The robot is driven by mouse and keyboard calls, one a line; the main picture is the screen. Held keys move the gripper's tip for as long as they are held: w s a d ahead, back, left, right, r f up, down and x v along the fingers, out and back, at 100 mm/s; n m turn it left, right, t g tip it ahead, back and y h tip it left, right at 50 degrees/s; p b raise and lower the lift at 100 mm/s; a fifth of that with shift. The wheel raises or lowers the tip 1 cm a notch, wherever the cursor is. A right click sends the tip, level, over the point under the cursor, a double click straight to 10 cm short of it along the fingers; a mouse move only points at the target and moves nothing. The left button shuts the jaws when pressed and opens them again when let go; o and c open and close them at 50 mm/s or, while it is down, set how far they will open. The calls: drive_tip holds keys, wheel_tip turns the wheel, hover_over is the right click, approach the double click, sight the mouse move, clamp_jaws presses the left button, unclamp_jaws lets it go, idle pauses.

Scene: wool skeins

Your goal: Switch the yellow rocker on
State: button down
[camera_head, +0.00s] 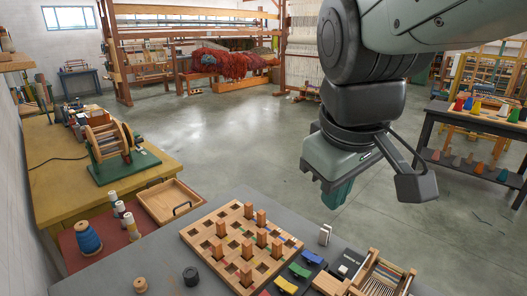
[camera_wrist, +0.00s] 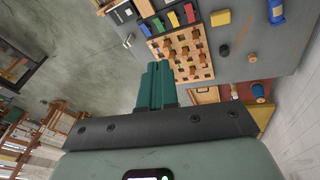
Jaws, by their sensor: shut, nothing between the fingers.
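The yellow rocker (camera_head: 286,285) is in a row of coloured rockers at the lower edge of the head view, beside the peg board. It looks small in the wrist view (camera_wrist: 173,19), near the top, and its tilt cannot be made out. My gripper (camera_head: 338,194) hangs in the air above and beyond the table, well apart from the rockers. Its green fingers (camera_wrist: 156,85) are together and empty in the wrist view.
A wooden peg board (camera_head: 196,232) with several upright pegs stands beside the rockers. A small white upright piece (camera_head: 325,235) and a slatted wooden frame (camera_head: 383,277) are nearby. A dark spool (camera_head: 191,276) lies left of the board. Open floor is behind the table.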

drive_tip(key=w+a+f+n+g, duration=0.1)
drive_tip(key=w+f+n+g, duration=0.1)
drive_tip(key=w+f+n, duration=0.35)
drive_tip(key=n+g+h, duration=0.1)
drive_tip(key=n+g, duration=0.1)
drive_tip(key=n, duration=0.4)
hover_over(293, 289)
drive_tip(key=s+a, duration=0.1)
drive_tip(key=s, duration=0.1)
wheel_tip(293, 289, down, 4)
drive_tip(key=f, duration=0.1)
drive_tip(key=w+a+f+n+g, duration=0.1)
drive_tip(key=w+f+n, duration=0.2)
drive_tip(key=f, duration=0.4)
drive_tip(key=w+a+f+n+g, duration=0.1)
drive_tip(key=w+a+f+n, duration=0.1)
drive_tip(key=f+n, duration=0.4)
wheel_tip(293, 289, down, 2)
drive_tip(key=shift+w+f+h, duration=0.15)
drive_tip(key=shift+w+h, duration=0.25)
drive_tip(key=shift+f, duration=0.1)
drive_tip(key=x, duration=1.3)
drive_tip(key=shift+s+d+f, duration=0.1)
drive_tip(key=shift+s+f, duration=0.2)
drive_tip(key=shift+f, duration=0.05)
